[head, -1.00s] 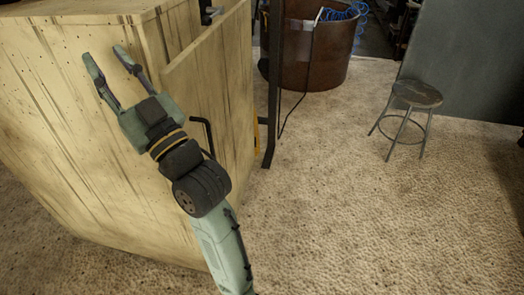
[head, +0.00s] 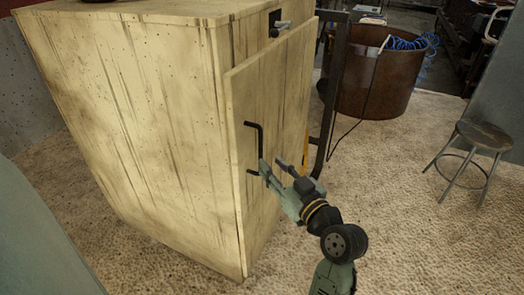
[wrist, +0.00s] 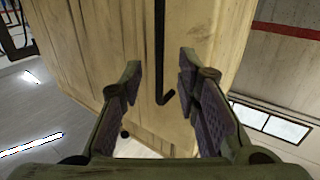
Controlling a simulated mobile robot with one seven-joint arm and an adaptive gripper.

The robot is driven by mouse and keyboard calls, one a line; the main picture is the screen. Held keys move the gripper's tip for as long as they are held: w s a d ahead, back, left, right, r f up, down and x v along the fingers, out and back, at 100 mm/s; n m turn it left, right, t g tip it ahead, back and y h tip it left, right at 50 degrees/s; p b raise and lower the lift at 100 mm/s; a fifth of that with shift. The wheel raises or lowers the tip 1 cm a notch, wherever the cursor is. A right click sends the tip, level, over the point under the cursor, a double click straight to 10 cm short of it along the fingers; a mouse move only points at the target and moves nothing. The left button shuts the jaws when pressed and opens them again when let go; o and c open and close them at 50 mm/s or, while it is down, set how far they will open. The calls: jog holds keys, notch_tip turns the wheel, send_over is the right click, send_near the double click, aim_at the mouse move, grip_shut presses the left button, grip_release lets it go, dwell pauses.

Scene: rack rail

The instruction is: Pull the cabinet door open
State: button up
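The cabinet (head: 130,110) is a large pale wooden box in the head view. Its door (head: 285,95) is a wooden panel on the right face, standing a little out from the body at its near edge. A black bar handle (head: 262,138) is on the door's outer face; it also shows in the wrist view (wrist: 159,50). My gripper (head: 271,163) is open, its fingertips close to the handle's lower part. In the wrist view, the handle's lower end appears between the two spread fingers (wrist: 161,62). I cannot tell whether either finger touches it.
A rusty round tub (head: 385,80) with blue hose stands behind the cabinet on the right. A stool (head: 482,136) stands at the far right. A dark upright post (head: 335,95) is just beyond the door. The floor (head: 420,230) right of the door is clear.

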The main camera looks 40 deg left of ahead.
aim_at(261, 154)
jog(key=p+x, duration=0.1)
jog(key=x, duration=0.6)
jog(key=shift+p, duration=0.3)
jog(key=shift+c, duration=0.5)
grip_shut()
